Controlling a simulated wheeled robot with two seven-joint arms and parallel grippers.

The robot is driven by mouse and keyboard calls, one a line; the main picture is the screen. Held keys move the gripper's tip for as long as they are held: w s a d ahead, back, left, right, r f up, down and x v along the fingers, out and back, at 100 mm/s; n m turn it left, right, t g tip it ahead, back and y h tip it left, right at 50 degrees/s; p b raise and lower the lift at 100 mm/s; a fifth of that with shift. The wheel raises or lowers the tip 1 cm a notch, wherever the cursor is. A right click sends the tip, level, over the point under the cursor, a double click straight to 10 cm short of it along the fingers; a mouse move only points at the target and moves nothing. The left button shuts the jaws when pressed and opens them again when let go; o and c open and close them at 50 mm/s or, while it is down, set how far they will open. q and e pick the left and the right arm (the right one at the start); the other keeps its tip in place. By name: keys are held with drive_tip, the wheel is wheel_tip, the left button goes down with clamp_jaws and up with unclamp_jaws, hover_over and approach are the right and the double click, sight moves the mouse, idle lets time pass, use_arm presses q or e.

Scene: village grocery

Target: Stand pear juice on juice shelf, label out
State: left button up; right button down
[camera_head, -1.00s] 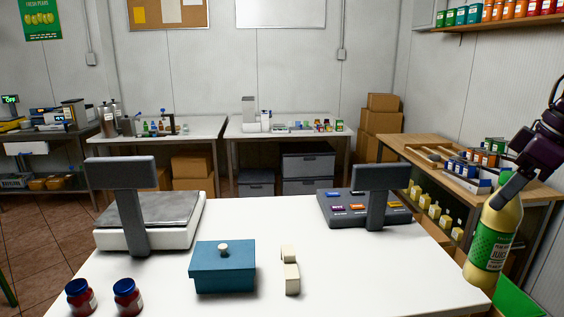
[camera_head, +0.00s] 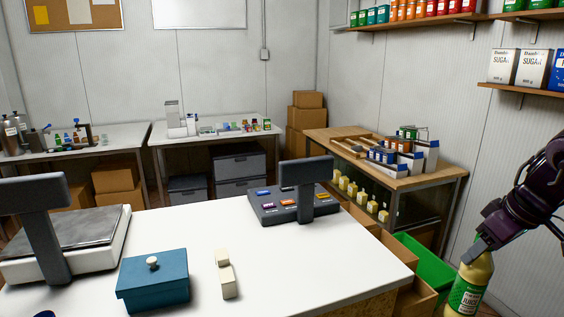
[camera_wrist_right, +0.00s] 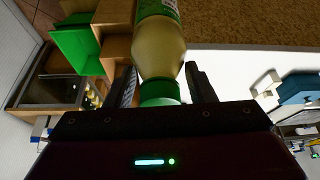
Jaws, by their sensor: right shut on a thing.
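The pear juice (camera_head: 467,287) is a pale yellow bottle with a green label, at the lower right of the head view. My right gripper (camera_head: 484,250) is shut on its top end and holds it upright beside the counter's right edge. In the right wrist view the bottle (camera_wrist_right: 158,45) and its green cap (camera_wrist_right: 160,92) lie between the two fingers of the gripper (camera_wrist_right: 162,88). The label partly faces the head camera, and the bottle's base is cut off by the frame. I cannot pick out a shelf marked for juice. My left gripper is out of view.
The white counter (camera_head: 300,270) carries a scale (camera_head: 80,240), a blue box (camera_head: 152,285) and a keypad unit (camera_head: 285,207). A green crate (camera_head: 425,262) and cardboard boxes stand beside it. Wall shelves (camera_head: 530,90) hold tins and sugar packs. A wooden table (camera_head: 420,180) stands behind.

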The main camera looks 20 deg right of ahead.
sight(475, 272)
drive_tip(key=shift+m, duration=0.3)
drive_tip(key=a+f, duration=0.1)
drive_tip(key=f, duration=0.3)
drive_tip(key=a+f, duration=0.1)
drive_tip(key=f, duration=0.1)
drive_tip(key=shift+s+a, duration=0.3)
drive_tip(key=shift+a, duration=0.05)
drive_tip(key=a+f+n, duration=0.2)
drive_tip(key=a+f, duration=0.2)
drive_tip(key=a, duration=1)
drive_tip(key=w+a+f+n+y, duration=0.1)
drive_tip(key=a+f, duration=0.3)
drive_tip(key=a, duration=1)
drive_tip(key=shift+a+f+n, duration=0.2)
drive_tip(key=shift+f+n, duration=0.15)
drive_tip(key=shift+n, duration=0.35)
drive_tip(key=shift+g, duration=0.3)
